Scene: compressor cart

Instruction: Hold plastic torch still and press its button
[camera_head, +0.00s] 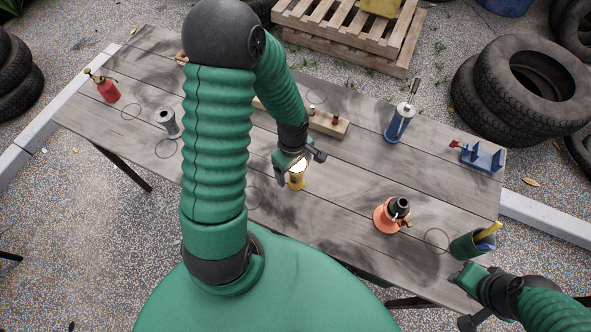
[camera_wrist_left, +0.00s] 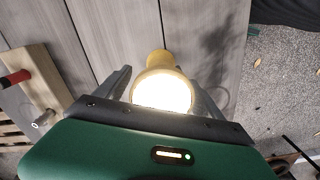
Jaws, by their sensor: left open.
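The torch (camera_head: 297,182) is yellow and stands upright on the wooden table, with its bright, lit lens facing up. In the left wrist view the torch (camera_wrist_left: 158,62) lies between the two grey fingers. My left gripper (camera_head: 296,165) is open around the torch's head, one finger on each side. Gaps show beside the head, but contact lower down cannot be told. The torch's button is not visible. My right gripper (camera_head: 459,280) is at the lower right, near the table's front right corner, away from the torch. Its finger gap is unclear.
An orange-red item with a black top (camera_head: 386,216) and a green cup (camera_head: 468,246) stand right of the torch. A wooden block with pegs (camera_head: 328,123) lies behind it. A blue cylinder tool (camera_head: 399,124) and blue stand (camera_head: 482,157) are farther back.

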